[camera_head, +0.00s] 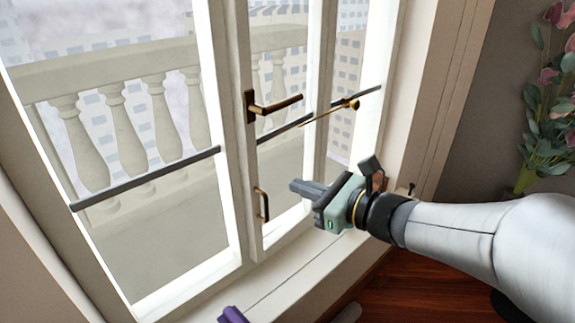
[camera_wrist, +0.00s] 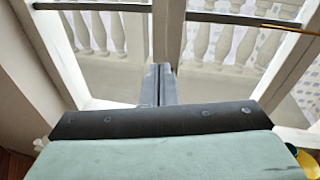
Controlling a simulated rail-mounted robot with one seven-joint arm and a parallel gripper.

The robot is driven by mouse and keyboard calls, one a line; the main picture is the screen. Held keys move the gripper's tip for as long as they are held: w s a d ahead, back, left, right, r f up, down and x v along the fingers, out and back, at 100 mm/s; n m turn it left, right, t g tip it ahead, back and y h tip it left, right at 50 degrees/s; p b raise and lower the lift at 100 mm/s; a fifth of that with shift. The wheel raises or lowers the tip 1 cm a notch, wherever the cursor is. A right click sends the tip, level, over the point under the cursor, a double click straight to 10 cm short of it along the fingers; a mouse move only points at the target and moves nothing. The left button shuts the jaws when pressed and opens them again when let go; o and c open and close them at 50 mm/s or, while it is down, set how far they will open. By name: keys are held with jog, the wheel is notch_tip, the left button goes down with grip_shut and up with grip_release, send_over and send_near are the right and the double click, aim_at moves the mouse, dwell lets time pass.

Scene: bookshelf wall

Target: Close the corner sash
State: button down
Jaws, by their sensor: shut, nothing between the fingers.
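The window sash (camera_head: 245,150) has a white frame with large glass panes. A brass lever handle (camera_head: 275,105) sits on its upright stile, pointing right. A smaller brass pull (camera_head: 262,205) is below it. I cannot tell which leaf is the corner sash or how far it stands ajar. My gripper (camera_head: 293,186) is shut and empty, pointing left, to the right of the pull and apart from it in the picture. In the wrist view my closed fingers (camera_wrist: 160,80) point toward a white upright (camera_wrist: 168,35) between two panes. Contact there cannot be told.
A thin brass rod (camera_head: 330,112) with a knob slants across the right pane. Dark bars (camera_head: 150,177) cross the glass. A pale sill (camera_head: 300,262) runs below. Potted flowers (camera_head: 550,110) stand at the right, and a purple object (camera_head: 232,314) is at the bottom edge.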

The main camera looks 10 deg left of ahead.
jog(key=d+r+m+t, duration=0.1)
jog(key=d+m+t, duration=0.1)
send_near(251, 150)
jog(key=x, duration=0.7)
jog(key=shift+w+d+f+p, duration=0.1)
jog(key=shift+p, duration=0.3)
